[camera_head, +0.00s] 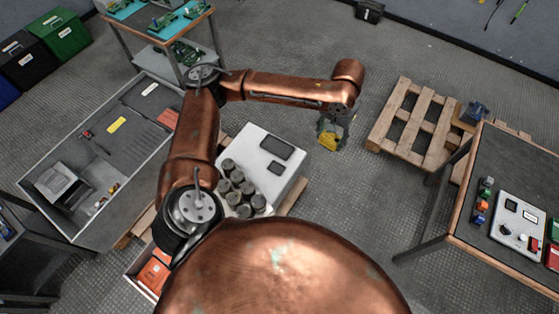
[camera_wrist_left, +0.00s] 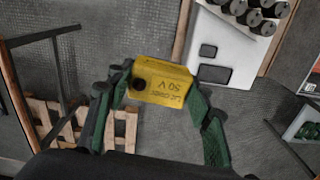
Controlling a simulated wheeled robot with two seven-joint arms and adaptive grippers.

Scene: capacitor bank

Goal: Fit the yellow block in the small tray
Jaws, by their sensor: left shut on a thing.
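My left gripper (camera_head: 333,131) is shut on a yellow block (camera_head: 328,141) and holds it in the air above the open floor, between the white capacitor unit and the wooden pallet. In the left wrist view the yellow block (camera_wrist_left: 162,82) sits between the green fingers of the left gripper (camera_wrist_left: 158,100). It has a dark round spot on one side and printed text that reads partly "50 V". I cannot tell for sure which object is the small tray. My right gripper is not in view.
A white unit (camera_head: 262,160) with several dark capacitors (camera_head: 238,188) stands on a pallet left of the gripper. An empty wooden pallet (camera_head: 412,122) lies to the right. A workbench (camera_head: 470,222) with devices stands at far right. A large grey bin (camera_head: 85,220) is at left.

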